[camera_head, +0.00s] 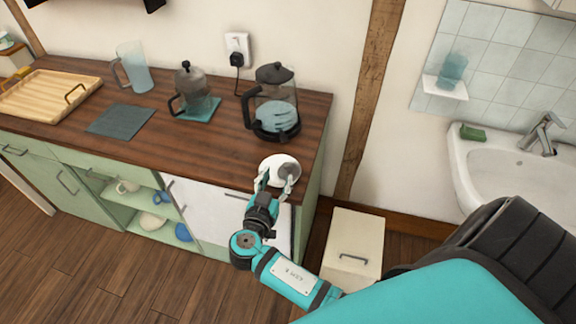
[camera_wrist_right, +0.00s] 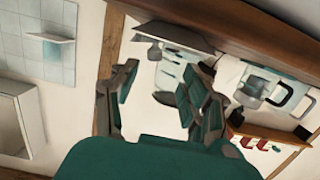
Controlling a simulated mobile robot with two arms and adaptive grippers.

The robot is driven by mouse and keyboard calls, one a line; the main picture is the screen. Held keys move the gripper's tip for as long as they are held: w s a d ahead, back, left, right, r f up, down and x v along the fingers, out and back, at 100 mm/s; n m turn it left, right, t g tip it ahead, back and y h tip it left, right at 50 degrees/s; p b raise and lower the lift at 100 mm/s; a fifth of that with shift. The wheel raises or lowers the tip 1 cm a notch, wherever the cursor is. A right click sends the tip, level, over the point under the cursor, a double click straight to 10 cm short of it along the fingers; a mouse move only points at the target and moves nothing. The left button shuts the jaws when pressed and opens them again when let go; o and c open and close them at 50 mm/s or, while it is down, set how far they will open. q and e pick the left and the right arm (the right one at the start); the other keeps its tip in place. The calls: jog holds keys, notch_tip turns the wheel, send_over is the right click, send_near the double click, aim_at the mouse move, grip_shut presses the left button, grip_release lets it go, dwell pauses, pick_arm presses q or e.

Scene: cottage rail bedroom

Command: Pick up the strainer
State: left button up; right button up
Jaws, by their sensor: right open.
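A small grey rounded piece that looks like the strainer (camera_head: 289,172) shows against a white round dish (camera_head: 271,163) at the front right corner of the wooden counter in the head view. My right gripper (camera_head: 276,184) is open, with its fingertips at the front edge of the dish, overlapping it in the picture. I cannot tell whether they touch it. In the right wrist view the open fingers (camera_wrist_right: 163,78) stand apart, with white and grey shapes between them that I cannot clearly tell apart. My left gripper is not in view.
A glass coffee pot (camera_head: 274,105) stands behind the dish on the counter (camera_head: 225,140). A French press (camera_head: 190,88), a glass pitcher (camera_head: 133,68) and a wooden tray (camera_head: 48,92) stand further left. A sink (camera_head: 515,170) is at the right.

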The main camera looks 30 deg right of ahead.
aim_at(285, 168)
jog(key=shift+w+d, duration=0.2)
jog(key=shift+d, duration=0.05)
jog(key=shift+w+d+p, duration=0.1)
jog(key=shift+d+p, duration=0.15)
jog(key=shift+p, duration=0.05)
jog(key=p+x, duration=0.2)
jog(key=x, duration=0.2)
jog(key=shift+d+f, duration=0.1)
jog(key=shift+d, duration=0.25)
jog(key=shift+d+f, duration=0.1)
jog(key=shift+d, duration=0.05)
jog(key=c, duration=0.8)
grip_shut()
